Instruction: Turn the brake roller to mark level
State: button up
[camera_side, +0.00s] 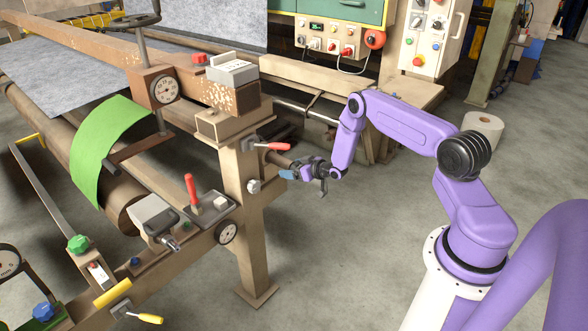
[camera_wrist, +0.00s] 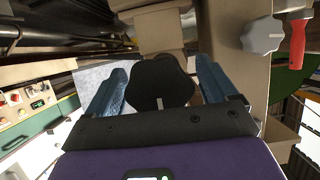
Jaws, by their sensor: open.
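In the wrist view, a dark lobed knob (camera_wrist: 160,82) sits between the two blue fingers of my gripper (camera_wrist: 162,66). The fingers stand apart, one on each side of it, and I cannot tell whether either touches it. In the side view, my gripper (camera_side: 292,173) is at the right side of the beige frame post (camera_side: 247,215), by the end of a brown bar (camera_side: 279,160). The knob is not clear there. I cannot tell for sure that this knob turns the brake roller, and no level mark can be made out.
A red-handled lever (camera_side: 272,146) and a grey knob (camera_side: 254,186) sit on the post close to my gripper; both the red handle (camera_wrist: 297,45) and grey knob (camera_wrist: 262,36) show in the wrist view. A green-banded roller (camera_side: 105,150) lies left. Floor below my gripper is clear.

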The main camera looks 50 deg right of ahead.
jog(key=c, duration=1)
jog(key=shift+m, duration=0.3)
jog(key=m+y, duration=0.2)
jog(key=shift+m, duration=0.3)
jog(key=m+y, duration=0.2)
jog(key=m, duration=0.1)
jog(key=shift+t, duration=0.4)
jog(key=m+t+y, duration=0.1)
jog(key=m, duration=0.2)
jog(key=shift+m+y, duration=0.3)
jog(key=shift+y, duration=0.1)
jog(key=shift+m+t+y, duration=0.4)
jog(key=shift+m+t, duration=0.2)
jog(key=shift+m, duration=1.1)
jog(key=shift+r, duration=0.1)
